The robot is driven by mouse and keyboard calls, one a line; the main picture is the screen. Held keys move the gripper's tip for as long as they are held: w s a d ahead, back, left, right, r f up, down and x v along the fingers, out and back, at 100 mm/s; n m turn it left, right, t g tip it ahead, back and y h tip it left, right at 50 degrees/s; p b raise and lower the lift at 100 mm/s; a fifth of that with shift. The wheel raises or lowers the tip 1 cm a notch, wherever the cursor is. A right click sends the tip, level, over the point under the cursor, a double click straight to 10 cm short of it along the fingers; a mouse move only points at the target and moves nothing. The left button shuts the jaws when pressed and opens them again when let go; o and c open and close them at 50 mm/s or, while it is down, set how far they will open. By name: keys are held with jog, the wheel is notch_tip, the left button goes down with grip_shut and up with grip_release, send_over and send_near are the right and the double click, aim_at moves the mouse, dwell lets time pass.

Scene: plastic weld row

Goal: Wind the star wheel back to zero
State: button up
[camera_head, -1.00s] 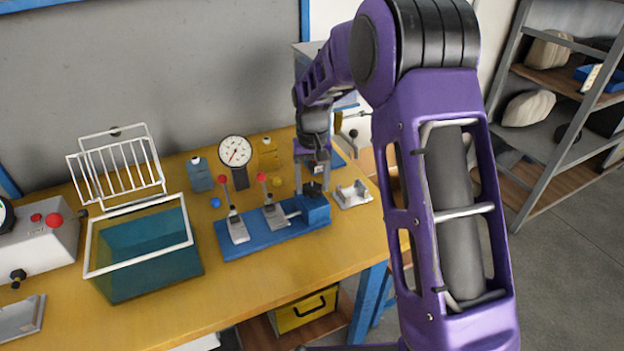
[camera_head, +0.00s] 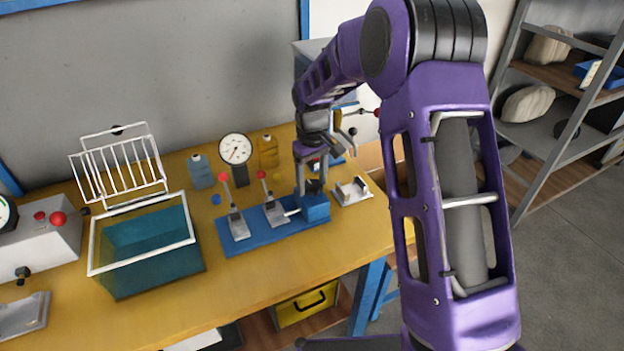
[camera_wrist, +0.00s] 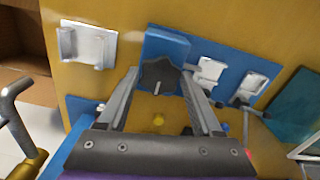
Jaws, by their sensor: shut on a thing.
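The dark star wheel (camera_wrist: 160,74) sits at the end block (camera_wrist: 176,45) of the blue fixture, with a pale pin standing up near its middle. My gripper (camera_wrist: 160,80) is shut on the star wheel, one finger on each side of it. In the head view my gripper (camera_head: 314,184) points down over the blue end block (camera_head: 315,208), and the star wheel is mostly hidden. The fixture's blue base (camera_head: 262,234) carries two red-knobbed toggle clamps to the left. No zero mark can be read on the wheel.
A dial gauge (camera_head: 235,149) stands behind the fixture. A teal tank (camera_head: 150,250) with a white rim is to the left. A small white bracket (camera_head: 352,190) lies just right of the end block. Bare yellow bench (camera_head: 270,280) is in front.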

aim_at(312, 185)
jog(key=o, duration=1.4)
jog(key=shift+r, duration=0.1)
notch_tip(312, 185, up, 17)
jog(key=shift+r+p, duration=0.15)
jog(key=shift+p, duration=0.65)
